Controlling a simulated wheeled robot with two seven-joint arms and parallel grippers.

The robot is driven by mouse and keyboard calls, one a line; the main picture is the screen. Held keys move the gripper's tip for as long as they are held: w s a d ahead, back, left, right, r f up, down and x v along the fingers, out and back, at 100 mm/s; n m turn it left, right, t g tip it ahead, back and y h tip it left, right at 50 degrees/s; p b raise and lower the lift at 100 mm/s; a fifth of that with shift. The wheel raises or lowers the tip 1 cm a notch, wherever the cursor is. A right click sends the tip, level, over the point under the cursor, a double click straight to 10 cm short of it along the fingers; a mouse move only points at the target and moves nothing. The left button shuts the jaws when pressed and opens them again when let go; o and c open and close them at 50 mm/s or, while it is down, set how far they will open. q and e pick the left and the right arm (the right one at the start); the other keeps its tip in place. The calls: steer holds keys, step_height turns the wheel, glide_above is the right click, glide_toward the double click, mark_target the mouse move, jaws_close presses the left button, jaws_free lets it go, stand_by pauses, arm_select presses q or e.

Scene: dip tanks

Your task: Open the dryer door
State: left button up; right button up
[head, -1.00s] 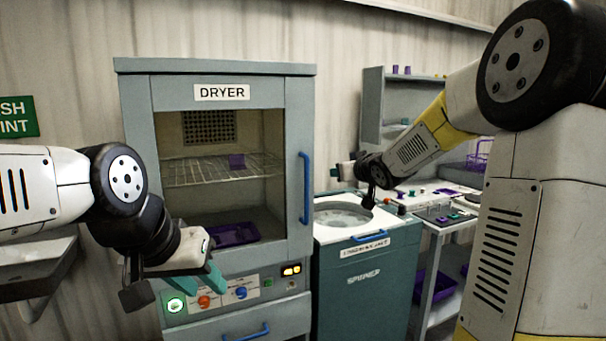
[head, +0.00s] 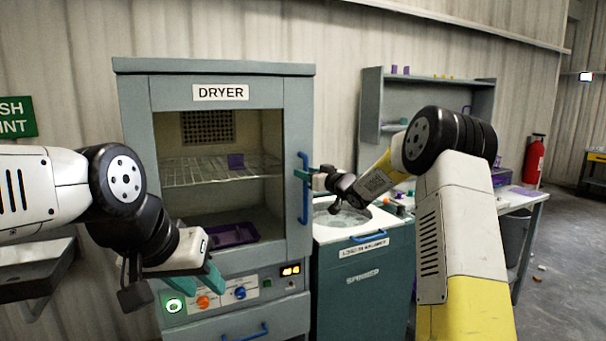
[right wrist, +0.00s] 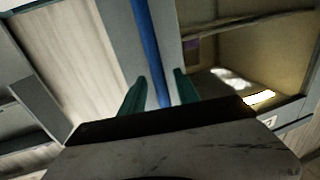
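The grey dryer (head: 130,150) stands ahead, with its door shut over a window. Through the window I see a wire rack with a small purple piece and a purple tray below. The blue vertical door handle (head: 304,208) is on the door's right edge. My right gripper (head: 302,174) is at the upper part of this handle. In the right wrist view the blue handle (right wrist: 147,45) runs between the two green fingertips (right wrist: 160,88), with gaps visible on both sides. My left gripper (head: 190,285) is in front of the dryer's lower left, its fingers apart and empty.
A worktable (head: 525,203) and a shelf (head: 430,80) are further right. A red fire extinguisher (head: 534,160) stands by the wall. A sink (head: 35,265) is at the left.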

steer(key=shift+w+a, duration=0.2)
steer(key=shift+w, duration=0.1)
jaws_close()
stand_by(1.3)
